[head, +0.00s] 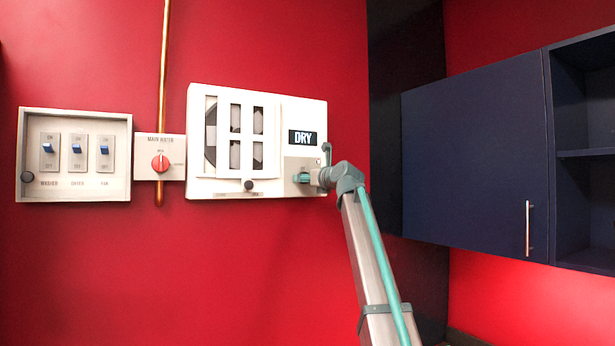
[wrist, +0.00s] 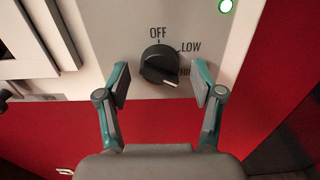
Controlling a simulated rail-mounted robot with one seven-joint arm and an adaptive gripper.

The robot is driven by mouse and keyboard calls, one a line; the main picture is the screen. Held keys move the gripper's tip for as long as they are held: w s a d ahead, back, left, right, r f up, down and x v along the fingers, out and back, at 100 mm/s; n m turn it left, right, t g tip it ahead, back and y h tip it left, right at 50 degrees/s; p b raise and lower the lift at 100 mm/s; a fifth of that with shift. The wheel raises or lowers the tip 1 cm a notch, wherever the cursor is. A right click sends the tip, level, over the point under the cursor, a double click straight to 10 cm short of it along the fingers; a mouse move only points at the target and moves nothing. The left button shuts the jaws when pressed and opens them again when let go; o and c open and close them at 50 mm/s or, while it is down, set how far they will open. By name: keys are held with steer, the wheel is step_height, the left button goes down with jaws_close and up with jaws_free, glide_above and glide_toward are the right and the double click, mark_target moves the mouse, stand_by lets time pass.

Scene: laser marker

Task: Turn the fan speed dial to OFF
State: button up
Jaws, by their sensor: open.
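The fan speed dial (wrist: 159,66) is a black round knob with a white pointer mark on a light panel. In the wrist view its mark points down and right, toward the partly hidden HIGH label, away from OFF above it and LOW at the upper right. My gripper (wrist: 161,82) is open, with one finger at each side of the dial; a gap shows on both sides. In the head view my gripper (head: 303,177) is at the lower right of the white fan unit (head: 236,188) and hides the dial there.
A DRY display (head: 303,138) sits above the dial panel, and a green light (wrist: 226,6) glows near it. A switch box (head: 122,160) and a red water valve (head: 160,163) are to the left. A dark blue cabinet (head: 475,150) hangs to the right.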

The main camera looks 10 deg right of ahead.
steer(key=shift+w, duration=0.15)
steer(key=shift+c, duration=0.2)
steer(key=c, duration=1.1)
